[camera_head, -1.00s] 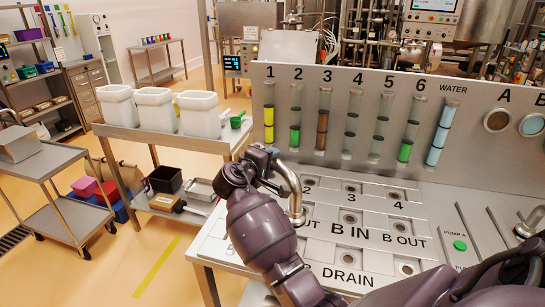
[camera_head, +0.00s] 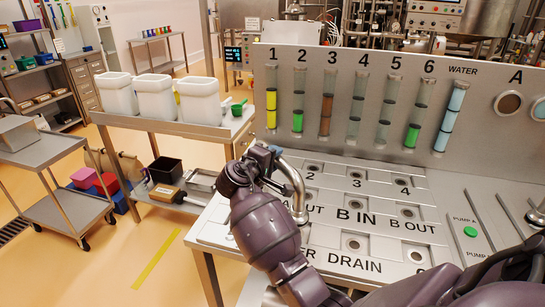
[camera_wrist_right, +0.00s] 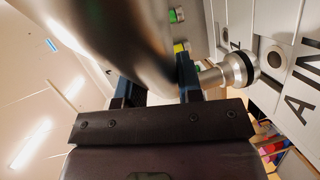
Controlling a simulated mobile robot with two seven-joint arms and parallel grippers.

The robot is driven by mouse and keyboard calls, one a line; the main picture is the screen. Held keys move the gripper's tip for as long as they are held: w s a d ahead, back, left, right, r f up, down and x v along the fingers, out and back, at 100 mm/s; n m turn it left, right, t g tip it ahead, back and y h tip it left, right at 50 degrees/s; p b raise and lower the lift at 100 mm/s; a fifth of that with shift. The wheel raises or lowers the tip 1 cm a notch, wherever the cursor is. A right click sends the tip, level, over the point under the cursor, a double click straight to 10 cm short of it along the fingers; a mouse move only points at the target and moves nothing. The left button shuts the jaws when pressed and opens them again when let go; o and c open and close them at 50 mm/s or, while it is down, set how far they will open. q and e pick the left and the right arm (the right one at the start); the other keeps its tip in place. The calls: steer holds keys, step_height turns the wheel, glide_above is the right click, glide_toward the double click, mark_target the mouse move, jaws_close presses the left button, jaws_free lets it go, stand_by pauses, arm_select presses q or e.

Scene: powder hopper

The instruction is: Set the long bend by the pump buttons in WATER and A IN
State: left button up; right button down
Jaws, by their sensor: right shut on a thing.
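My right gripper (camera_head: 262,158) is shut on a shiny curved metal bend (camera_head: 293,180), above the left part of the port deck. One bend end points down near the "OUT" label; in the head view I cannot tell whether it touches. In the right wrist view the gripper (camera_wrist_right: 155,92) has the blurred bend (camera_wrist_right: 110,35) between blue fingers, and a flanged pipe end (camera_wrist_right: 238,70) shows near a port and the "A IN" lettering (camera_wrist_right: 304,85). In the head view my arm covers "A IN" and most of the "WATER" label (camera_head: 301,252). My left gripper is not in view.
The green pump button (camera_head: 470,232) is at the right of the deck. The upright panel (camera_head: 400,155) with several coloured tubes stands behind. White bins (camera_head: 190,98) stand on a side table at left. A metal piece partly shows at the right edge, unclear.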

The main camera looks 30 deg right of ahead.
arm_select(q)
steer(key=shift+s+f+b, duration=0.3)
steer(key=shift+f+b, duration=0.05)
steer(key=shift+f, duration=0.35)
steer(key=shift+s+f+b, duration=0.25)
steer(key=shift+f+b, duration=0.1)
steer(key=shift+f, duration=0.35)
arm_select(e)
steer(key=shift+f, duration=1.95)
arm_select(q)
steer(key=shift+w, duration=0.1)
arm_select(e)
steer(key=c, duration=0.8)
jaws_free()
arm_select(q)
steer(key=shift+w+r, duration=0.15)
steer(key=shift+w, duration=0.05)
arm_select(e)
steer(key=shift+o, duration=0.5)
steer(key=shift+f, duration=0.15)
steer(key=shift+a, duration=0.1)
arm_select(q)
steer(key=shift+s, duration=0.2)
arm_select(e)
steer(key=v, duration=1)
steer(key=shift+a, duration=0.3)
